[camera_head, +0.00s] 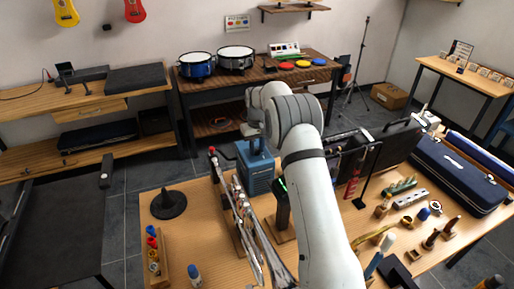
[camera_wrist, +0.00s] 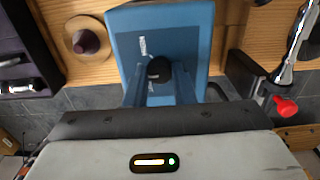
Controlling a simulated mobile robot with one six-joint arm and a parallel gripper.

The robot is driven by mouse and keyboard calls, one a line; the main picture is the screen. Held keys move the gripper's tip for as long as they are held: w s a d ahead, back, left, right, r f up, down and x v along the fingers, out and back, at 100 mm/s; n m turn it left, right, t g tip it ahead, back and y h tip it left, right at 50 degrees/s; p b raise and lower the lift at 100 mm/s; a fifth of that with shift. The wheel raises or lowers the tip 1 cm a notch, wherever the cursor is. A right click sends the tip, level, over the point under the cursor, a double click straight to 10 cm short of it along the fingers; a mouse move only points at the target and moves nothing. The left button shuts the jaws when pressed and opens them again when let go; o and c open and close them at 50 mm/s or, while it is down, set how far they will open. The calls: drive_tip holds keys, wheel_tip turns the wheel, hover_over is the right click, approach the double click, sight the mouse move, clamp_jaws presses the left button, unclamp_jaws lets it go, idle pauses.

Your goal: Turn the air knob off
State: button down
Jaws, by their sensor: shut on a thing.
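A blue box-shaped unit (camera_head: 256,168) stands toward the back of the wooden table, partly hidden by my arm. In the wrist view its blue face (camera_wrist: 195,30) fills the upper middle, with a round black knob (camera_wrist: 160,68) on it. My gripper (camera_wrist: 160,75) has one finger on each side of this knob and is shut on it. The knob's pointer and any off mark are too small or hidden to read.
Shiny metal instruments (camera_head: 240,210) on a stand are close left of my arm. A black cone-shaped stand (camera_head: 168,204) is farther left. Bottles, small tools and an open dark case (camera_head: 395,140) crowd the right. The table's left front has some bare wood.

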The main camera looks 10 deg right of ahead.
sight(257, 150)
drive_tip(key=shift+r, duration=0.1)
drive_tip(key=c, duration=1.2)
unclamp_jaws()
drive_tip(key=shift+c, duration=0.2)
wheel_tip(257, 150, up, 8)
drive_tip(key=shift+f+b, duration=0.25)
drive_tip(key=shift+b, duration=0.45)
drive_tip(key=shift+r, duration=0.1)
